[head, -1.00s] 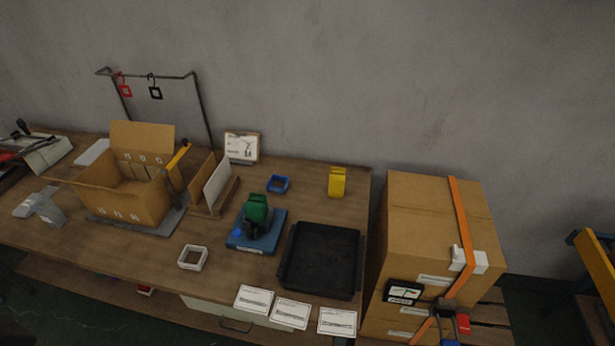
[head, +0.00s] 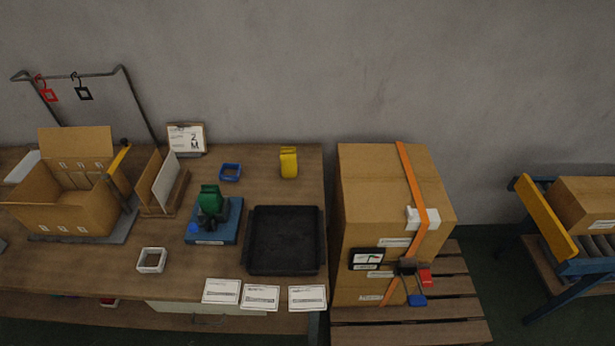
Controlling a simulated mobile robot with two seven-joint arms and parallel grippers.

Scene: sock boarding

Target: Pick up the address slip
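Three white printed slips lie in a row along the front edge of the workbench: a left slip (head: 221,291), a middle slip (head: 260,297) and a right slip (head: 307,298). Their print is too small to read, so I cannot tell which is the address slip. The left and middle slips lie close together, and a wider gap separates the right one. Neither of my grippers is in view, and nothing covers the slips.
A black tray (head: 249,259) sits just behind the slips. A white square frame (head: 152,260), a blue stand with a green device (head: 211,202) and an open carton (head: 66,207) stand left. A strapped tall box (head: 370,205) stands on a pallet right of the bench.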

